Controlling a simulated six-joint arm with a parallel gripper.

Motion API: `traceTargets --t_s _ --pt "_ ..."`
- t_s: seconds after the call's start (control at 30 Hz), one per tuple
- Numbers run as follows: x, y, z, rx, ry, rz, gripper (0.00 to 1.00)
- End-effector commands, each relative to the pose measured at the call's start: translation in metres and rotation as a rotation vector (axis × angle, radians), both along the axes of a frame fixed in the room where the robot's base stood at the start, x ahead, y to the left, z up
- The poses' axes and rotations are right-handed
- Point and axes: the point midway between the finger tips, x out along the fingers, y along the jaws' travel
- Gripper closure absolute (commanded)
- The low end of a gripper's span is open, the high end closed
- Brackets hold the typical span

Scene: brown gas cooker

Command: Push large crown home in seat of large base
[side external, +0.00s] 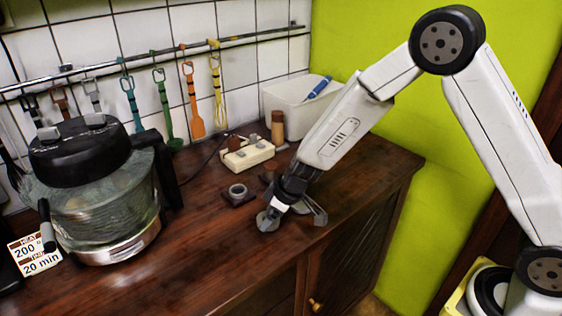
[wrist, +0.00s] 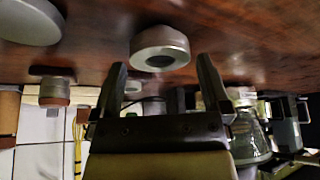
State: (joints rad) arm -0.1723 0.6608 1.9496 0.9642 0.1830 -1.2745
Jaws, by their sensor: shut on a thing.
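The large crown (wrist: 160,48), a grey ring with a dark hole, sits between the two fingertips of my gripper (wrist: 163,62) in the wrist view. My gripper appears shut on it. In the side view my gripper (side external: 270,218) is low over the front of the counter, with a grey rounded shape at its tips. A dark square base (side external: 238,198) with a grey ring on top stands to the left and behind it. I cannot tell whether this is the large base. Contact under the held crown is hidden.
A glass oven (side external: 103,200) stands at the left. A cream block (side external: 247,154), a brown shaker (side external: 277,127) and a white bin (side external: 290,105) are behind. A grey disc (wrist: 30,20) lies near my gripper. The counter between oven and gripper is mostly clear.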

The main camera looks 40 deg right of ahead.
Motion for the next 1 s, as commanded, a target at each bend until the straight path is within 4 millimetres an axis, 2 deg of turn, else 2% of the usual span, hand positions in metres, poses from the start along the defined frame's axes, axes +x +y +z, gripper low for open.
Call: traceTargets --t_s 1.0 --pt "0.0 0.0 0.066 0.001 -0.002 0.0 0.79"
